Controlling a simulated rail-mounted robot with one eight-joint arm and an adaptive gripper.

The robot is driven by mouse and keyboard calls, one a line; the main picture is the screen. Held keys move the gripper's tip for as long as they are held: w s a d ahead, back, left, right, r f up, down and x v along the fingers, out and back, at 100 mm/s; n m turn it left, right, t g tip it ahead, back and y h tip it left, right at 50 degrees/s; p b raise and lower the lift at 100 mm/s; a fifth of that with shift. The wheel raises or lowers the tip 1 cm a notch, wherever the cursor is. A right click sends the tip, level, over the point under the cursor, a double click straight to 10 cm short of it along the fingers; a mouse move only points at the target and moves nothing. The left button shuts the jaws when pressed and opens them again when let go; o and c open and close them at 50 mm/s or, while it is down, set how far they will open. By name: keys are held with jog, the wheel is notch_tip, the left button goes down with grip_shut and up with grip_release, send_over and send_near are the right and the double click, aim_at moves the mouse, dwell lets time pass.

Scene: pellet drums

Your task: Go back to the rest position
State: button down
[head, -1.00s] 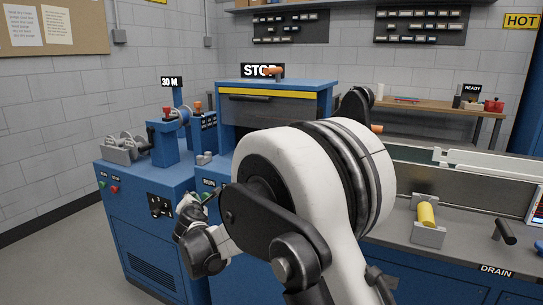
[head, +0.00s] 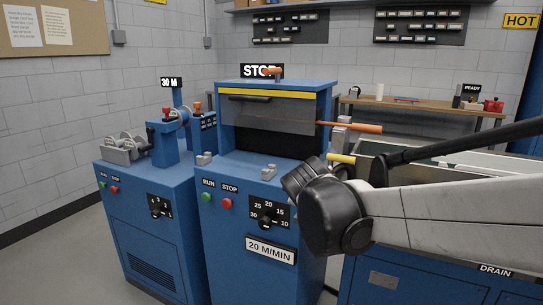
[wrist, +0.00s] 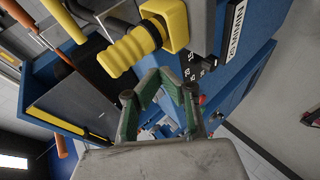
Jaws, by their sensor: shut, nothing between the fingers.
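My gripper shows in the wrist view (wrist: 168,78), its two green-grey fingers drawn together with nothing between them. In the head view my pale arm enters from the right and ends in a dark wrist in front of the blue cabinet with the RUN and STOP buttons (head: 219,200); the fingers cannot be made out there. In the wrist view a ribbed yellow handle (wrist: 130,50) lies just beyond and left of the fingers, apart from them. A yellow rod (head: 341,158) shows just above my wrist in the head view.
An orange-handled rod (head: 352,127) juts right from the blue machine under the STOP sign (head: 262,71). A spool stand (head: 178,130) stands on the left cabinet. The DRAIN bench (head: 495,270) lies under my arm at the right. The floor at left is clear.

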jog(key=s+d+f+m+g, duration=0.1)
jog(key=s+d+f+m, duration=0.3)
jog(key=s, duration=0.6)
jog(key=s+d+f+m+g+y, duration=0.15)
jog(key=s+d+m, duration=0.3)
jog(key=s, duration=0.55)
jog(key=s+d+f+m+g+h, duration=0.1)
jog(key=s+d+f+m+g, duration=0.25)
jog(key=s, duration=0.65)
notch_tip(320, 180, up, 14)
jog(key=m+t+p, duration=0.1)
jog(key=p, duration=1.2)
jog(key=shift+w+r+t+p, duration=0.15)
jog(key=shift+w+t+p, duration=0.2)
jog(key=shift+w+t, duration=0.1)
jog(key=shift+y, duration=0.25)
